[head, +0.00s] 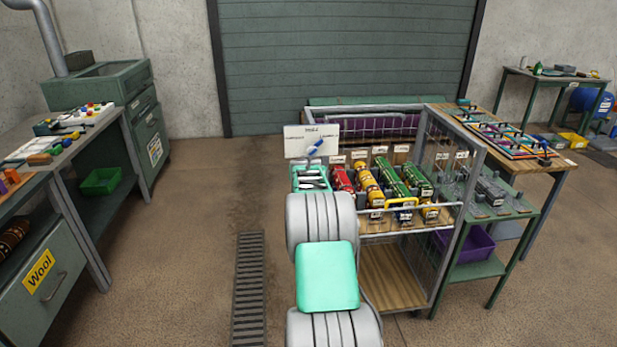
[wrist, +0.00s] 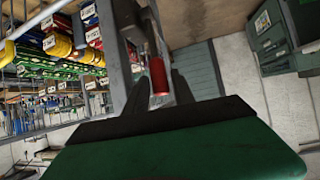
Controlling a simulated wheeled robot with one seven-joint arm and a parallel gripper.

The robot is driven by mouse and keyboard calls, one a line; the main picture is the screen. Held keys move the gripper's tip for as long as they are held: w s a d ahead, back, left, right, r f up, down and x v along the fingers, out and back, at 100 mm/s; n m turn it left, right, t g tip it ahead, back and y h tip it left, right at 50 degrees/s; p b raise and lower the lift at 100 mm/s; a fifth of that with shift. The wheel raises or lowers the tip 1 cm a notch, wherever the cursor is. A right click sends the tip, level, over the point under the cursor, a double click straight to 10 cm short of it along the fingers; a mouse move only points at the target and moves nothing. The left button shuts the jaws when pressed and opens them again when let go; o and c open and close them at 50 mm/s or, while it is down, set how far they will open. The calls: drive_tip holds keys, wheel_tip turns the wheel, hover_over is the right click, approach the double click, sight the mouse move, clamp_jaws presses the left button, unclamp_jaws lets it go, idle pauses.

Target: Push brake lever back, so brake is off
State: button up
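A red cylindrical grip, seemingly the brake lever (wrist: 158,76), shows in the wrist view on a grey metal bar or bracket. My gripper (wrist: 160,92) has its two dark fingers apart, one on each side of the red grip in the picture. I cannot tell whether either finger touches it. The lever cannot be made out there.
Red, yellow and green rolls (head: 392,183) lie on the cart's upper shelf. A white sign (head: 296,141) stands at its left end. A workbench (head: 560,166) stands right of the cart. Open floor with a drain grate (head: 249,290) lies to the left.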

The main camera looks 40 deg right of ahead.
drive_tip(key=v, duration=0.3)
drive_tip(key=shift+s+a, duration=0.15)
